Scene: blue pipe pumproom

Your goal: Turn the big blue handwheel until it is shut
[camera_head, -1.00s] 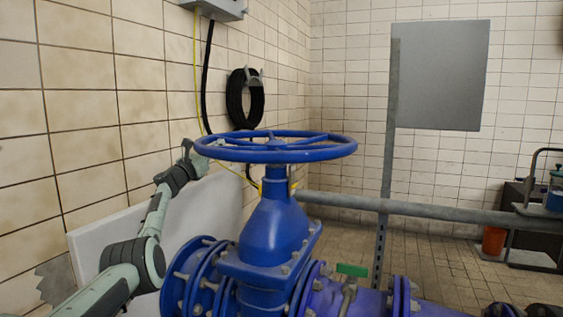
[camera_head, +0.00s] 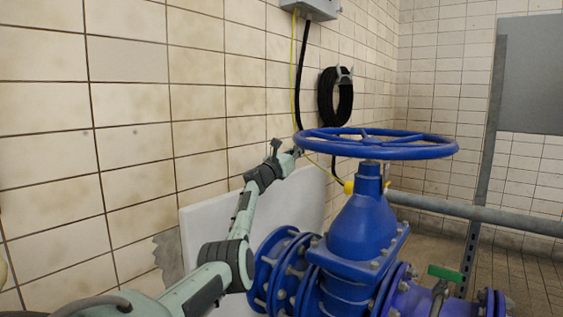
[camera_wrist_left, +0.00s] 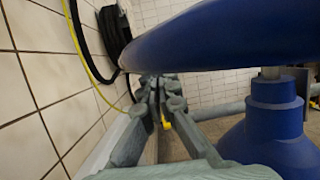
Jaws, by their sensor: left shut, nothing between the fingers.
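The big blue handwheel (camera_head: 400,153) lies flat on top of the blue valve body (camera_head: 362,232) in the head view. In the left wrist view its rim (camera_wrist_left: 225,38) fills the upper right, with the blue stem housing (camera_wrist_left: 272,120) beneath. My left gripper (camera_head: 299,152) is at the wheel's left edge in the head view. In the left wrist view its fingers (camera_wrist_left: 161,84) are together and empty, just below and beside the rim. I cannot tell whether they touch it. My right gripper is in neither view.
A tiled wall (camera_head: 130,110) runs close along the left, with a white panel (camera_head: 200,222) leaning there. A black hose coil (camera_head: 326,97) and a yellow cable (camera_head: 296,75) hang behind the wheel. A grey horizontal pipe (camera_head: 450,207) passes behind the valve. A green lever (camera_head: 446,273) is low right.

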